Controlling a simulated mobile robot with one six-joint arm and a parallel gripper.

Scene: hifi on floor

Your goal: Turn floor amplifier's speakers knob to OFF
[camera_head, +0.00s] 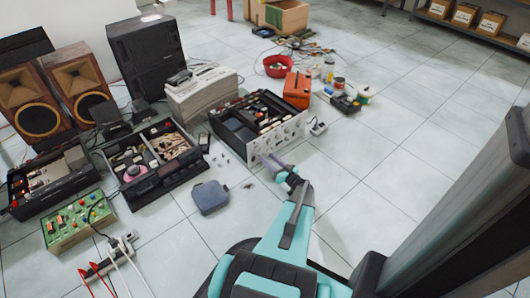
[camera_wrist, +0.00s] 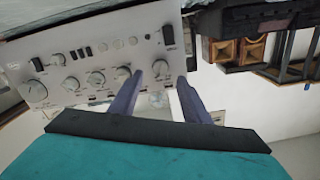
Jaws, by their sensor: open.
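The floor amplifier (camera_head: 240,126) stands open-topped on the tiles in the head view, its silver front facing me. My gripper (camera_head: 272,163) is close in front of the left part of that front. In the wrist view the silver panel (camera_wrist: 100,50) looks turned over and carries several round knobs and dark switches. My gripper (camera_wrist: 160,77) is open, its two purple-grey fingers reaching the panel. A round knob (camera_wrist: 160,68) shows between the fingertips; contact cannot be told. Labels are too small to read, so I cannot tell which knob is the speakers knob.
A blue-grey case (camera_head: 210,197) lies on the floor left of my arm. Another opened unit (camera_head: 150,160) stands left of the amplifier. An orange box (camera_head: 297,89) and a small meter (camera_head: 318,129) are by its right side. Tiles to the right are clear.

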